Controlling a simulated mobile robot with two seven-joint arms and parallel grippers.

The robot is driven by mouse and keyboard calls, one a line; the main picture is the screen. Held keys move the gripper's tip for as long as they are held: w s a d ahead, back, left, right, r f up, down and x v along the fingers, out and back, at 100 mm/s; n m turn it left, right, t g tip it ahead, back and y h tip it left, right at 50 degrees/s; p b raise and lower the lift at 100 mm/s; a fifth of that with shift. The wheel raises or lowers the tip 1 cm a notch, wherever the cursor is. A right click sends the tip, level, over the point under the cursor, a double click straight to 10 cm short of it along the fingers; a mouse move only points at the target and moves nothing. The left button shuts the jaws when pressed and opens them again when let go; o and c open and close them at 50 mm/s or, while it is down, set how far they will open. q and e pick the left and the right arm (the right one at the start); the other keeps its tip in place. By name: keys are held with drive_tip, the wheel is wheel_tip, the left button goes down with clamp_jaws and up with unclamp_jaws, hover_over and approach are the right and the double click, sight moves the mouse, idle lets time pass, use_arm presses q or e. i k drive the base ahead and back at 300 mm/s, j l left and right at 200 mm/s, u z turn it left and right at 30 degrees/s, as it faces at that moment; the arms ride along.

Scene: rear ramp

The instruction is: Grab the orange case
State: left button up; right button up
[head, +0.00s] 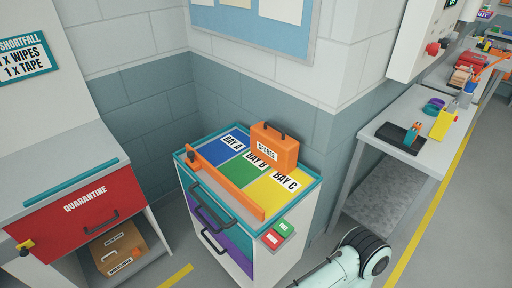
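The orange case (285,152) with a white "SPARES" label and a dark top handle stands upright on top of a drawer cabinet (309,213). Neither of my grippers shows. Part of my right arm enters at the bottom right, below and apart from the case.
An orange bar (225,182) runs along the cabinet's front edge, between the front and the case. A red QUARANTINE drawer (85,205) is left. A workbench (390,135) with tools stands right.

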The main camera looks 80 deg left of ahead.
sight(270, 143)
drive_tip(key=i+j+u, duration=0.15)
drive_tip(key=i+u, duration=0.25)
drive_tip(key=i, duration=0.3)
drive_tip(key=i+l+u, duration=0.1)
drive_tip(key=i+u, duration=0.35)
drive_tip(key=i, duration=0.25)
drive_tip(key=i+u, duration=0.35)
drive_tip(key=i+l+u, duration=0.1)
drive_tip(key=u, duration=0.2)
drive_tip(key=i+l+u, duration=0.2)
drive_tip(key=i+u, duration=0.15)
drive_tip(key=u, duration=1.8)
